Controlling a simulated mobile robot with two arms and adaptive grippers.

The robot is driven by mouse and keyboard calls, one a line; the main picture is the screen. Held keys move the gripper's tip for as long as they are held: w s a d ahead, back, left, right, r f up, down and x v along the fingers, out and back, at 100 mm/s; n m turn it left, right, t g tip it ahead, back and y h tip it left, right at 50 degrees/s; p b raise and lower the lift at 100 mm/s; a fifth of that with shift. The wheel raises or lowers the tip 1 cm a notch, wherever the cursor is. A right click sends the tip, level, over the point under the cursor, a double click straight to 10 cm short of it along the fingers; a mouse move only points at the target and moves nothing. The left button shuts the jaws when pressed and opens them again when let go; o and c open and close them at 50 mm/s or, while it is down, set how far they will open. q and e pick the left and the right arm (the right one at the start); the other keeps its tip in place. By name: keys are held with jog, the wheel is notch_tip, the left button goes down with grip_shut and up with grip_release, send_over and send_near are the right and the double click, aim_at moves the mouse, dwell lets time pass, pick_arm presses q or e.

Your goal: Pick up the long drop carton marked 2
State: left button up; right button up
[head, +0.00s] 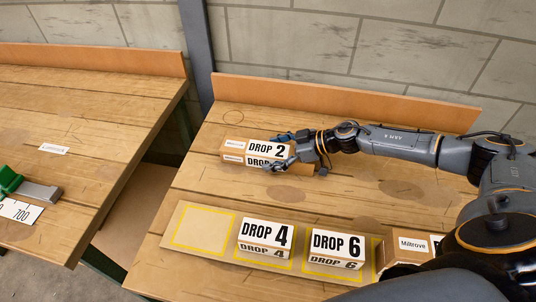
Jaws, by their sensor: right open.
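The long carton marked DROP 2 (233,148) lies on the right-hand bench, towards its back. It is brown with white labels on its top and front. My right gripper (280,150) is open at the carton's right half, with one finger over the far side and one by the near side. The fingers and hand hide part of that right half. I cannot tell whether the fingers touch it. My left gripper is not in view.
A board (185,249) with yellow outlined squares holds cartons marked DROP 4 (265,236) and DROP 6 (337,246); its left square is empty. A Millrove carton (400,256) stands right of them. A raised back edge (340,100) borders the bench.

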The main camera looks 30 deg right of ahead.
jog(key=shift+r, duration=0.1)
grip_shut()
jog(key=shift+r, duration=0.1)
